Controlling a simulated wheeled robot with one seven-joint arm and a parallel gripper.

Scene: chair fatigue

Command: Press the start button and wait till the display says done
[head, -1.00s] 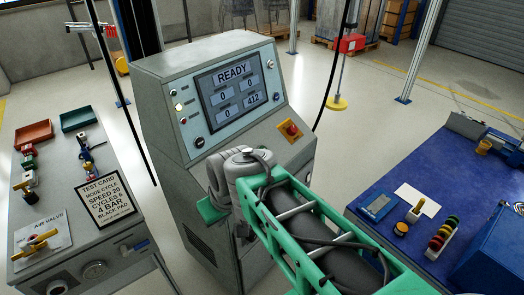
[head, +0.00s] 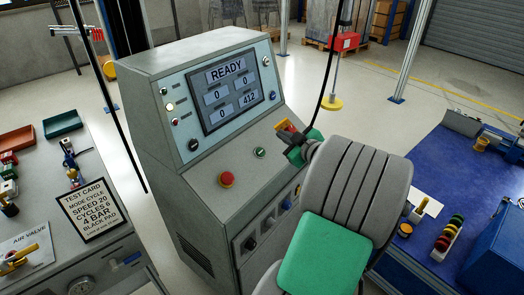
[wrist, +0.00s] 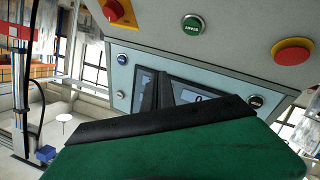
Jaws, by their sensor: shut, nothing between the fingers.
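The display (head: 233,96) on the grey test console reads READY, with 0, 0, 0 and 412 below. A green button (head: 260,152) sits on the console's sloping panel; it also shows in the wrist view (wrist: 193,25) with white lettering, upside down. A red mushroom button (head: 227,179) is left of it, also in the wrist view (wrist: 291,52). My gripper (head: 290,143) is shut and empty, just right of the green button in the head view and apart from it. Its dark fingers also show in the wrist view (wrist: 157,80).
A red and yellow control (head: 287,125) is partly hidden behind my gripper. A black cable (head: 325,90) hangs right of the console. The test card (head: 91,213) lies on the left bench. A blue workbench (head: 440,165) stands at right.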

